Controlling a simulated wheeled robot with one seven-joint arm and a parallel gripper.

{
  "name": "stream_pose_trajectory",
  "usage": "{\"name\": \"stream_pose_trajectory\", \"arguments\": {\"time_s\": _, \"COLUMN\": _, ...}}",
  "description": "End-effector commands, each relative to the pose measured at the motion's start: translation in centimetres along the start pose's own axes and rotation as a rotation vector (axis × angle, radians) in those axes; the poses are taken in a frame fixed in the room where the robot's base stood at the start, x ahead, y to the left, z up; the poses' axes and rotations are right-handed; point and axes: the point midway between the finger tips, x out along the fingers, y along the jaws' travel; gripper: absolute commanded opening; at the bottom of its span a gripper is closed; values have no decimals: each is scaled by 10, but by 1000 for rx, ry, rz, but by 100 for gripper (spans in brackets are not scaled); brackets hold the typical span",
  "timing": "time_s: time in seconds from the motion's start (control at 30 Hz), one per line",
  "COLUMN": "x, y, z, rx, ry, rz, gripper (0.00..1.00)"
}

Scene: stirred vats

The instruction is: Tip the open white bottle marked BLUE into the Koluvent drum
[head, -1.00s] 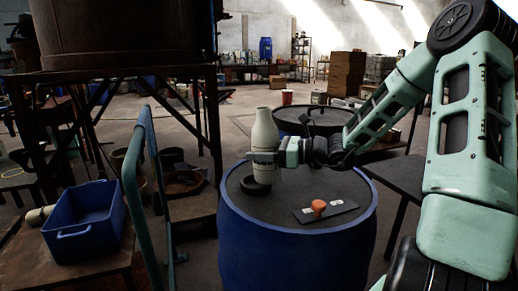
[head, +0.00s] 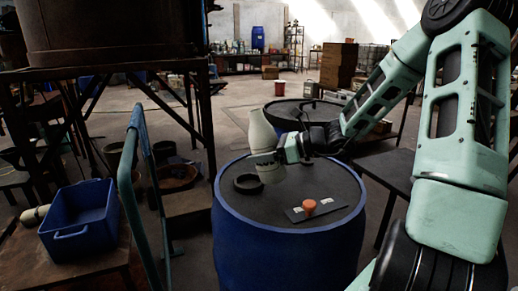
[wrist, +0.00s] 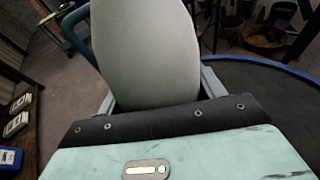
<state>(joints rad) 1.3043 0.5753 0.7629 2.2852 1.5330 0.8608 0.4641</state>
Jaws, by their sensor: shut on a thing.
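My gripper (head: 268,160) is shut around the body of a pale white bottle (head: 264,135). The bottle is held above the blue drum (head: 290,250), leaning slightly, its neck toward the upper left. Its marking is not readable. In the wrist view the bottle (wrist: 147,50) fills the space between the fingers; its mouth is out of frame. The drum's dark top has a raised black ring (head: 248,183), just left of the bottle's lower end. An orange cap (head: 309,206) stands on a dark plate with white labels on the drum top. No drum name is legible.
A second dark-topped drum (head: 296,107) stands behind. A blue crate (head: 82,220) sits on a low table at left, beside a teal rail (head: 140,190). A dark table (head: 392,175) is at right. A large vat on a metal stand is at upper left.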

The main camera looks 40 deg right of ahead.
Motion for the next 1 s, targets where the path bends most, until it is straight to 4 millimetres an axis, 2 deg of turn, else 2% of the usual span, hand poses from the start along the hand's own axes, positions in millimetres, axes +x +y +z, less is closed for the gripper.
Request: {"name": "stream_pose_trajectory", "arguments": {"time_s": 1.0, "x": -20, "y": 3, "z": -5, "rx": 32, "ry": 202, "rz": 0, "gripper": 27}}
